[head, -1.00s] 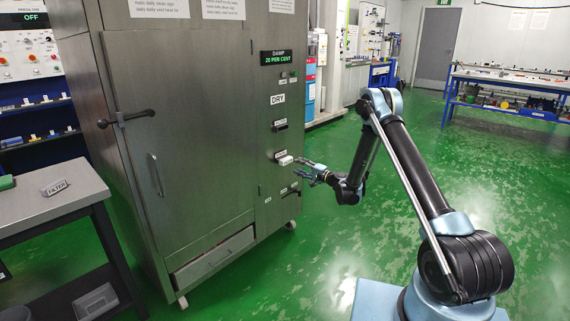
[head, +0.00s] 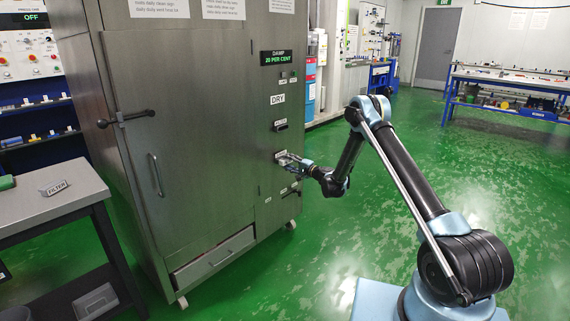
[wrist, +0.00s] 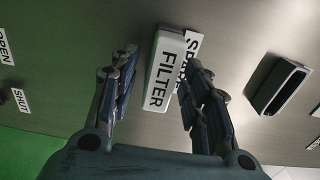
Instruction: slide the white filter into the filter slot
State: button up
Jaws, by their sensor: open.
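The white filter (wrist: 165,70), a pale block with a green edge and a FILTER label, stands at the steel cabinet's panel in the wrist view. My gripper (wrist: 163,58) is open, with one finger on each side of it and a gap showing on the left. In the head view my gripper (head: 284,158) is at the cabinet front and covers most of the filter. A dark, empty-looking slot (wrist: 279,86) with a raised frame is to the right in the wrist view. How far the filter sits in the panel is hidden.
The steel cabinet (head: 190,130) carries a DRY label (head: 278,99) and a display reading DAMP 20 PER CENT (head: 279,58). A bench (head: 50,208) with a FILTER sign (head: 55,188) stands at left. The green floor at right is clear.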

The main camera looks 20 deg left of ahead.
aim_at(288, 162)
grip_shut()
jog(key=shift+v, duration=2.25)
jog(key=shift+v, duration=1.85)
